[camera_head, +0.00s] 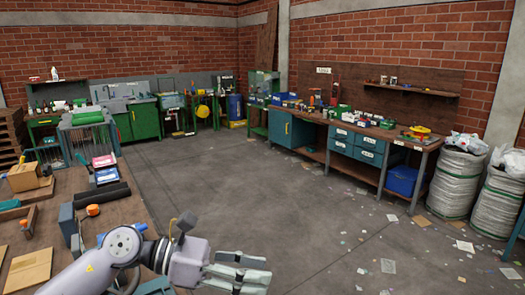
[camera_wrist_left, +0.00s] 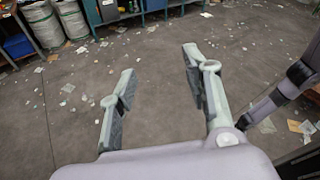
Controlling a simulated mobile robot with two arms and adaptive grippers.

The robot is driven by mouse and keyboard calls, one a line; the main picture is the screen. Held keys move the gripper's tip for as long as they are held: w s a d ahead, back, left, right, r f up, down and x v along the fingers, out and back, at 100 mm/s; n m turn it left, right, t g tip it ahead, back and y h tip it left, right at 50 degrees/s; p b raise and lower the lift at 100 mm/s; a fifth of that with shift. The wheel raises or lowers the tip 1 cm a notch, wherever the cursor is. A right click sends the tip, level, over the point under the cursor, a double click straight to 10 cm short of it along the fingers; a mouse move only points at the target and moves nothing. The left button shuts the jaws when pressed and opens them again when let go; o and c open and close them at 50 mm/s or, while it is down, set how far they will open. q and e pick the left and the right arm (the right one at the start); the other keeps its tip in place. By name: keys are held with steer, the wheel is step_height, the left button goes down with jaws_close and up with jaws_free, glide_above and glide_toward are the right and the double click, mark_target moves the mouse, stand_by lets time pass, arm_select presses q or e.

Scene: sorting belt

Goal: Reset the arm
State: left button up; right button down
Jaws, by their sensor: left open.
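My left arm comes in from the lower left in the head view. Its gripper (camera_head: 243,270) is held out over the open floor, to the right of the wooden table. In the left wrist view the two fingers of the left gripper (camera_wrist_left: 158,92) stand wide apart, with only bare floor and scraps between them. It holds nothing. My right gripper is not seen in the head view. A dark arm link at the right of the left wrist view appears to be mine.
A wooden table (camera_head: 131,213) with boxes and tools stands at the left. A long workbench (camera_head: 341,123) with blue drawers lines the back right. Filled sacks (camera_head: 452,180) stand at the right. Litter dots the grey floor (camera_head: 260,180), whose middle is clear.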

arm_select(q)
step_height(320, 180, up, 6)
steer(key=w+d+n+t+h, duration=0.1)
steer(key=n+t+h, duration=0.5)
steer(key=n, duration=0.4)
steer(key=w+a+f+n+t+y, duration=0.35)
steer(key=a+n+t+y, duration=0.35)
steer(key=n+t+y, duration=0.8)
steer(key=s+a+f+n+g+y, duration=0.25)
steer(key=a+f+n+g, duration=0.2)
steer(key=f+n, duration=0.45)
steer(key=s+a+f+n+g+y, duration=0.1)
steer(key=a+f+n+g+y, duration=0.25)
steer(key=a+f+n, duration=0.45)
steer(key=s+f+n+g, duration=0.4)
steer(key=s+f+g, duration=0.1)
steer(key=s+f, duration=0.5)
steer(key=s+f+n+g, duration=0.3)
steer(key=s+f+g, duration=0.35)
steer(key=s, duration=0.65)
step_height(320, 180, down, 29)
steer(key=s+b, duration=0.1)
steer(key=b, duration=0.2)
steer(key=s+a+f+g+b, duration=0.1)
steer(key=s+a+f, duration=0.2)
steer(key=s+f, duration=1.4)
steer(key=shift+f+b, duration=0.4)
steer(key=shift+f, duration=0.2)
